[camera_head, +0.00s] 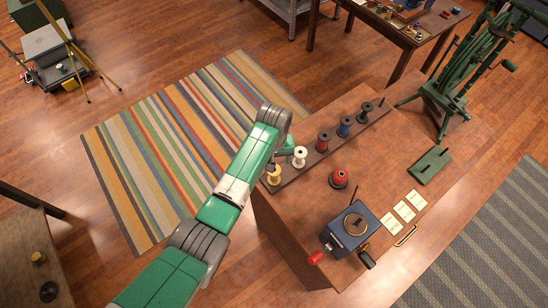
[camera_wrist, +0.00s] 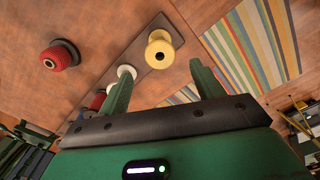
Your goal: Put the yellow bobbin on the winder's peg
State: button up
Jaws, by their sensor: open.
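The yellow bobbin (camera_head: 274,176) stands at the near-left end of a dark rack on the wooden table. In the wrist view the yellow bobbin (camera_wrist: 159,50) lies ahead of my gripper (camera_wrist: 161,70), roughly in line with the gap between the fingers. The fingers are open and hold nothing; the bobbin looks apart from them. In the head view my arm's end is over the rack beside the yellow and white bobbins, and hides most of the gripper. The winder (camera_head: 348,230) is a dark blue box with a red-handled crank and a thin upright peg (camera_head: 353,195), which looks bare.
The dark rack (camera_head: 308,160) also holds white (camera_head: 299,157), red (camera_head: 323,141) and blue (camera_head: 345,127) bobbins. Another red bobbin (camera_head: 340,179) stands on the table between rack and winder. Pale cards (camera_head: 404,211) and a green stand (camera_head: 431,165) lie right of the winder.

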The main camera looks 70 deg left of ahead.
aim_at(274, 175)
notch_tip(274, 175, down, 6)
jog(key=b, duration=0.3)
jog(key=shift+f+b, duration=0.15)
jog(key=shift+b, duration=0.2)
jog(key=shift+c, duration=0.5)
jog(key=c, duration=0.7)
